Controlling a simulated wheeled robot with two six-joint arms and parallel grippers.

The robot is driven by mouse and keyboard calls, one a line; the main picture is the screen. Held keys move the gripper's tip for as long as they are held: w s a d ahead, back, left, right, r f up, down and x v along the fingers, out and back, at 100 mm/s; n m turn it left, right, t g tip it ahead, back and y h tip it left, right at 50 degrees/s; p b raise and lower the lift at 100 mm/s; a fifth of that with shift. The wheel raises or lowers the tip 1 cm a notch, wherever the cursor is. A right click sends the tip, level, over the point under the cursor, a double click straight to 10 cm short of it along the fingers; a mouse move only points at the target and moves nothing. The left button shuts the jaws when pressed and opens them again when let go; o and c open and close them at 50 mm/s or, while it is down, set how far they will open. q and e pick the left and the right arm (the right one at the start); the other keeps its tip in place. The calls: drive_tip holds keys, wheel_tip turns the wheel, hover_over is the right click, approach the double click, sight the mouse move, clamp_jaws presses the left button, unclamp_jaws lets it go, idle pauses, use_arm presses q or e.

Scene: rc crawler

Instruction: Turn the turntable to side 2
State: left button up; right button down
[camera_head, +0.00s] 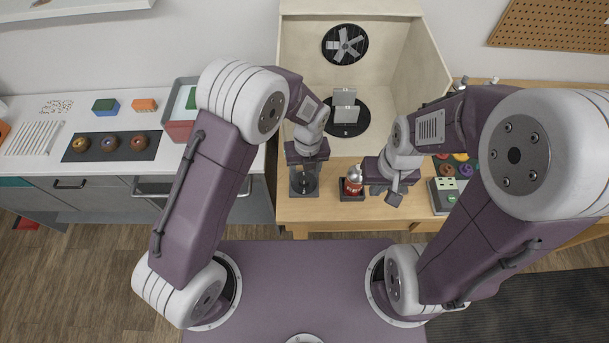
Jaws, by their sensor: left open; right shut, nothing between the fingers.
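The turntable (362,128) is a black disc on the floor of an open, pale box at the back of the wooden table. A light grey panel-like piece (345,106) stands upright on it. I cannot read any side number. My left gripper (304,190) hangs in front of the box's left side, open, over a dark square holder. My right gripper (392,192) is in front of the box's right side, shut and empty. Both grippers are apart from the turntable.
The box (300,65) has side walls and a fan (345,44) in its back wall. A red spray can (353,181) stands in a dark holder between my grippers. A small light device (443,195) sits at the right. A white counter (30,110) is at the left.

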sight(306, 178)
use_arm(q)
wheel_tip(306, 178, up, 6)
drive_tip(key=shift+d+b, duration=0.15)
drive_tip(key=shift+b, duration=0.15)
drive_tip(key=s+a+n, duration=0.3)
drive_tip(key=a+n, duration=0.3)
drive_tip(key=n, duration=0.5)
drive_tip(key=s+a+n+b, duration=0.1)
drive_tip(key=s+a+n, duration=0.3)
drive_tip(key=n, duration=0.8)
drive_tip(key=s+a+r+n+t, duration=0.1)
drive_tip(key=s+a+n, duration=0.2)
drive_tip(key=a+n, duration=0.6)
drive_tip(key=shift+s+n+h+b, duration=0.3)
drive_tip(key=shift+n+h, duration=0.1)
drive_tip(key=shift+n, duration=0.8)
